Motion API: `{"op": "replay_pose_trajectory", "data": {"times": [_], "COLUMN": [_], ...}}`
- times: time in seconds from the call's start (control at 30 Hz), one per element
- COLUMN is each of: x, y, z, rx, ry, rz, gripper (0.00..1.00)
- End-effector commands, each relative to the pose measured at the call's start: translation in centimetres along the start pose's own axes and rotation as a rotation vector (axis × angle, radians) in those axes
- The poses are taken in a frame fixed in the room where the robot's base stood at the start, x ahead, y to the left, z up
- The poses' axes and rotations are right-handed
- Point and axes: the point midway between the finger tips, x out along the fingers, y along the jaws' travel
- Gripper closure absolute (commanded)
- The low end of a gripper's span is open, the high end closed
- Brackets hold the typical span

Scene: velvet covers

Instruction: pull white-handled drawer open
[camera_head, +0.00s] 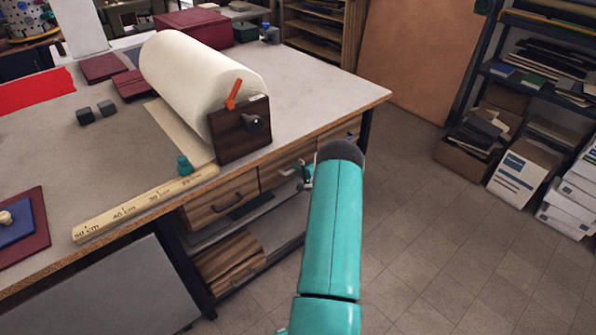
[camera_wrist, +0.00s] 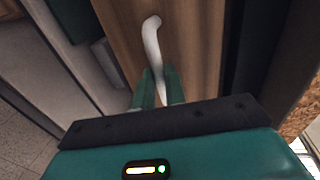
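The workbench has wooden drawers under its top. The drawer with the white handle (camera_head: 284,171) is the middle one, partly hidden by my arm. In the wrist view its wooden front (camera_wrist: 195,45) fills the middle, and the curved white handle (camera_wrist: 151,42) runs down between my green fingers. My gripper (camera_head: 304,174) is at this handle in the head view; in the wrist view my gripper (camera_wrist: 160,88) has its two fingers close together, one on each side of the handle, with little or no gap. The drawer front looks about level with its neighbours.
A dark-handled drawer (camera_head: 222,200) is to the left. Above are a white roll (camera_head: 195,75) in a dark wooden holder and a long ruler (camera_head: 140,208) along the bench edge. The tiled floor (camera_head: 430,240) at right is clear.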

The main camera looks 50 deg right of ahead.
Motion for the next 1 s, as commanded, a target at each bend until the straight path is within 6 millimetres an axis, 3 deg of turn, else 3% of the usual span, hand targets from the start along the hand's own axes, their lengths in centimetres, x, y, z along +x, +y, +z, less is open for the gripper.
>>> {"op": "replay_pose_trajectory", "data": {"times": [0.27,0.47,0.67,1.0], "x": [-0.4,-2.2,-6.2,-15.3], "y": [0.1,0.4,1.3,3.2], "z": [0.0,-0.1,-0.1,-0.1], "rx": [0.000,0.002,0.003,0.003], "ry": [0.001,0.002,0.003,0.004], "rz": [0.000,0.001,0.001,0.000], "gripper": [1.00,1.00,1.00,1.00]}}
